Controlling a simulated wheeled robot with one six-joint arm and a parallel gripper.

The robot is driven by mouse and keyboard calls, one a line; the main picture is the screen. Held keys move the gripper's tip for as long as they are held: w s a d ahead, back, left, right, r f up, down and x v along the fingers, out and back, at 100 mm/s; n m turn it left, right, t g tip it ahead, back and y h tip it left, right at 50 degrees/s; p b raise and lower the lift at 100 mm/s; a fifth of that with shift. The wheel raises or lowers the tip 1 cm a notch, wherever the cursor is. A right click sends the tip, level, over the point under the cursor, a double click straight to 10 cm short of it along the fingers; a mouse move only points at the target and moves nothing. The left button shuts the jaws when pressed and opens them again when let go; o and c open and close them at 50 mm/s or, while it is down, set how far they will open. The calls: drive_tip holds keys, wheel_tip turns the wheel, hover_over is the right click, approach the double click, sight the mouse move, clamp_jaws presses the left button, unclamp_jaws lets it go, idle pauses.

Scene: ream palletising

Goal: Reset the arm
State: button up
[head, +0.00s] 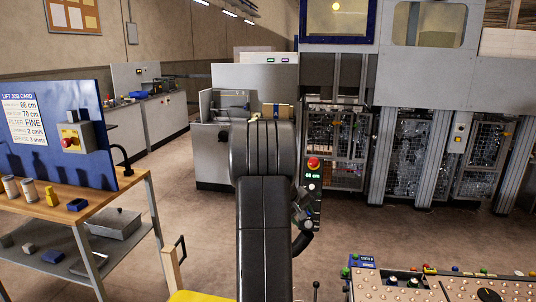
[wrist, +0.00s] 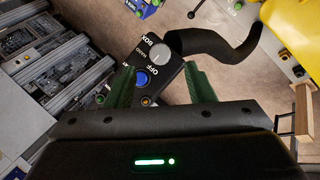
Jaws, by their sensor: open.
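My black arm (head: 264,220) rises through the middle of the head view and bends away at the top, hiding its gripper there. In the wrist view my gripper (wrist: 160,86) has two green fingers standing well apart. A black control box (wrist: 155,68) with a grey dial, a blue button and the words BOX and OFF shows between and beyond the fingers. I cannot tell whether the fingers touch it. Nothing is seen clamped in the jaws.
A control strip (head: 313,190) with a red button and a green display stands just right of my arm. A workbench (head: 95,228) with a blue panel (head: 70,130) is at left. A control console (head: 395,288) is at lower right. Caged machines (head: 400,75) line the back; floor between is clear.

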sight(309, 223)
drive_tip(key=v, duration=0.9)
drive_tip(key=x, duration=1.4)
drive_tip(key=shift+d+f, duration=0.1)
drive_tip(key=shift+f, duration=0.05)
drive_tip(key=shift+w+r+p, duration=0.1)
drive_tip(key=shift+r+p, duration=0.15)
drive_tip(key=shift+p, duration=0.2)
drive_tip(key=shift+r+m+y+p, duration=0.1)
drive_tip(key=shift+m+y+p, duration=0.2)
drive_tip(key=shift+m+p, duration=0.45)
drive_tip(key=m+y+p, duration=0.1)
drive_tip(key=m+p, duration=0.1)
drive_tip(key=p, duration=0.6)
drive_tip(key=shift+d+m+y, duration=0.15)
drive_tip(key=shift+m+y, duration=0.15)
drive_tip(key=shift+m, duration=0.05)
drive_tip(key=m+y+p, duration=0.2)
drive_tip(key=m+p, duration=0.1)
drive_tip(key=p, duration=0.5)
drive_tip(key=shift+d+g, duration=0.15)
drive_tip(key=shift+g, duration=0.15)
drive_tip(key=shift+r, duration=0.1)
drive_tip(key=b+v, duration=0.1)
drive_tip(key=v, duration=0.5)
drive_tip(key=shift+s+r, duration=0.2)
drive_tip(key=shift+s, duration=0.1)
